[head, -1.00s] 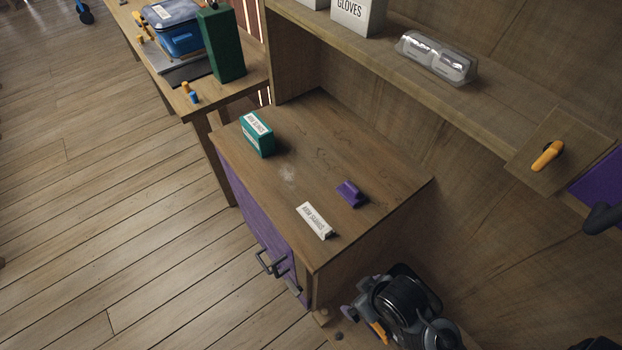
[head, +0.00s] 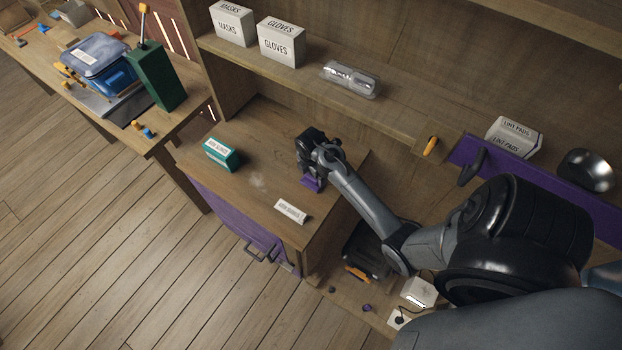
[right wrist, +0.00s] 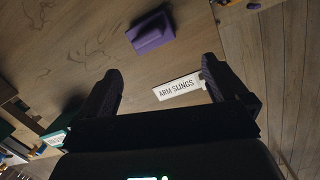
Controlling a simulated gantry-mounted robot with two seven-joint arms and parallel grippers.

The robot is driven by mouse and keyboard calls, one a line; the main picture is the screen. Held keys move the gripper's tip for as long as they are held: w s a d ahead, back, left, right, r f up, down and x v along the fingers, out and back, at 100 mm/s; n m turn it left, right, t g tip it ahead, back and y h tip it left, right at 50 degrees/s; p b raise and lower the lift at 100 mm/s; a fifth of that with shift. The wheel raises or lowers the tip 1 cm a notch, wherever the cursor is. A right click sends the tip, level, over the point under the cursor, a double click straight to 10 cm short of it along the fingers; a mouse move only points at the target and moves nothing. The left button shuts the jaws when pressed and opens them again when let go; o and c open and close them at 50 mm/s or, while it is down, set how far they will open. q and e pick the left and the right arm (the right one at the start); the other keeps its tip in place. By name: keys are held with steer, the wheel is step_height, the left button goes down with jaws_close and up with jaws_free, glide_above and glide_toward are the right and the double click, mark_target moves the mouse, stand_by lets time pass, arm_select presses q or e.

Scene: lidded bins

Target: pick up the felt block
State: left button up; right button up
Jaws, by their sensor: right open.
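The felt block is a small purple block (head: 311,184) with a raised ridge, on the wooden cabinet top. In the head view my right gripper (head: 306,168) is above and partly in front of it, hiding part of it. In the right wrist view the purple block (right wrist: 151,29) lies beyond the fingertips of my open, empty right gripper (right wrist: 161,77), near the top of the picture. It is apart from both fingers. My left gripper is not in view.
A white "ARM SLINGS" sign (head: 290,211) lies near the block; it shows by a finger in the right wrist view (right wrist: 180,88). A green box (head: 221,154) stands at left on the cabinet. A shelf (head: 410,118) with boxes (head: 281,42) and a clear case (head: 352,79) runs behind.

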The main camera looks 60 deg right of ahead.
mark_target(312, 177)
steer(key=w+d+f+n, duration=0.1)
steer(key=w+d+f+n+y, duration=0.1)
steer(key=n, duration=0.1)
steer(key=shift+d+f+y, duration=0.2)
steer(key=shift+d+y, duration=0.1)
step_height(312, 177, down, 5)
steer(key=shift+b, duration=0.3)
steer(key=shift+d+f+b, duration=0.15)
steer(key=shift+f+b, duration=0.05)
steer(key=shift+f, duration=1.2)
steer(key=shift+d+f+b, duration=0.15)
steer(key=shift+f+b, duration=0.05)
steer(key=shift+f, duration=1.2)
steer(key=c, duration=0.8)
steer(key=shift+r, duration=0.2)
